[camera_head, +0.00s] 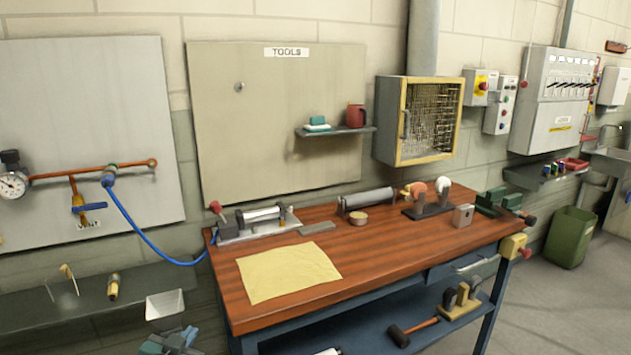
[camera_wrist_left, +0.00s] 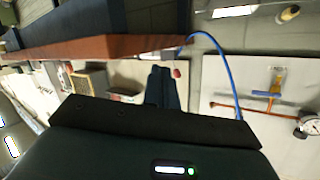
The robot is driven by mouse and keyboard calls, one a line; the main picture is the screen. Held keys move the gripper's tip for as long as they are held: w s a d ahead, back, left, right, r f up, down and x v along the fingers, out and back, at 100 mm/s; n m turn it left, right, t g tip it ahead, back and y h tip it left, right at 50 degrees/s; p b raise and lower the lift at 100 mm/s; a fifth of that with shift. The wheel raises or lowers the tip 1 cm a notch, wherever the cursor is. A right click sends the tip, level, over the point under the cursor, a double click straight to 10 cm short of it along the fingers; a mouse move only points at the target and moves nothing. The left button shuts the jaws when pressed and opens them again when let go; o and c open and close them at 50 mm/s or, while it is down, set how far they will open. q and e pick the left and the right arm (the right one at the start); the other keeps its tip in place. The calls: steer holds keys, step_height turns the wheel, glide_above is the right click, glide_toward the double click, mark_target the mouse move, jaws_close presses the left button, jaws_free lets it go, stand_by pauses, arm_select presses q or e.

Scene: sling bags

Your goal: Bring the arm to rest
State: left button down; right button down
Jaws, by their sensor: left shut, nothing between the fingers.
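In the left wrist view the dark fingers of my left gripper (camera_wrist_left: 164,74) are together, with nothing between them. They point away from the dark gripper body into open space, clear of the workbench edge (camera_wrist_left: 110,46). That view is turned nearly upside down. In the head view no arm shows clearly; a grey-teal shape at the bottom edge, left of the bench, is too cut off to name surely. My right gripper is in neither view.
The wooden workbench (camera_head: 385,262) carries a yellow cloth (camera_head: 288,272), a clamp fixture (camera_head: 255,220) and several tools. A blue hose (camera_head: 140,232) hangs from the wall panel to the bench's left end. A wall shelf (camera_head: 80,297) is at left.

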arm_select(q)
steer(key=s+d+f+g+h, duration=0.1)
steer(key=s+d+f, duration=0.2)
steer(key=s, duration=0.6)
steer(key=s+d+f+g+h, duration=0.1)
steer(key=s+d+f, duration=0.3)
steer(key=s, duration=0.6)
steer(key=s+d+f+g, duration=0.2)
steer(key=s+d, duration=0.3)
steer(key=s, duration=0.4)
steer(key=shift+s+d+f+n+h, duration=0.2)
steer(key=shift+f+n+h, duration=0.2)
steer(key=shift+f, duration=0.45)
